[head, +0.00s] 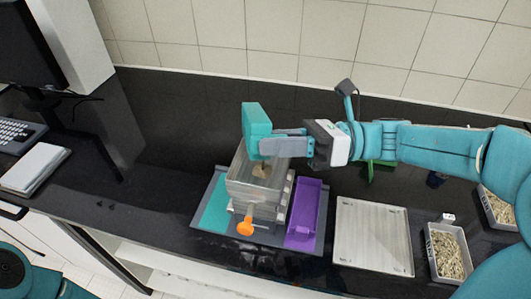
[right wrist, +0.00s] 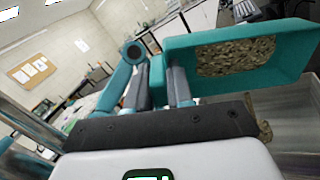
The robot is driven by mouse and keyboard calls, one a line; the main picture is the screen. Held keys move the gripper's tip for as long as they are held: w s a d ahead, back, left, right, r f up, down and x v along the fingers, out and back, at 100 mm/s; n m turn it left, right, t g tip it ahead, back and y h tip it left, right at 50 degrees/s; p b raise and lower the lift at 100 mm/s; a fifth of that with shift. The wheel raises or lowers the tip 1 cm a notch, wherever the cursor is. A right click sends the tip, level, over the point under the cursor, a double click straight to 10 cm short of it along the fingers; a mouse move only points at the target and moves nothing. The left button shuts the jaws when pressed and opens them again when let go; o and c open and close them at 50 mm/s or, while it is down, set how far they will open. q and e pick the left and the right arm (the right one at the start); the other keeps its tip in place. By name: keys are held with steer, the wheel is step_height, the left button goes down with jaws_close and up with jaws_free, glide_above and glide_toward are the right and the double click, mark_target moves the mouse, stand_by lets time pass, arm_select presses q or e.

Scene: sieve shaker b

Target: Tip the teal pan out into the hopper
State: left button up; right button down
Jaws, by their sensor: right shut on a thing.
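The teal pan (head: 256,122) is held over the hopper (head: 243,172), a see-through box on top of the sieve shaker. My right gripper (head: 281,144) is shut on the pan at its right side. The pan looks tipped: the head view shows mostly its outside. In the right wrist view, the pan (right wrist: 178,62) shows its inside with brown grains (right wrist: 236,56) in it. Some brown material (head: 262,171) also shows in the hopper below. The right gripper's fingers (right wrist: 160,80) show in the right wrist view too. My left gripper is out of view.
An orange knob (head: 245,227) sticks out at the shaker's front. A purple pan (head: 304,210) stands right of it, and a teal strip (head: 215,207) lies left. Further right are a pale square tray (head: 373,236) and grain-filled boxes (head: 432,255).

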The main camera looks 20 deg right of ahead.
steer(key=shift+d+f+y, duration=0.15)
steer(key=shift+f+y, duration=0.15)
steer(key=shift+f, duration=0.05)
steer(key=shift+s+d+r+y+b, duration=0.15)
steer(key=shift+s+d+y+b, duration=0.1)
steer(key=shift+y+b, duration=0.25)
steer(key=shift+d+t, duration=0.15)
steer(key=shift+t, duration=0.15)
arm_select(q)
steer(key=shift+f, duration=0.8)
arm_select(e)
steer(key=shift+w, duration=0.1)
steer(key=shift+r, duration=0.1)
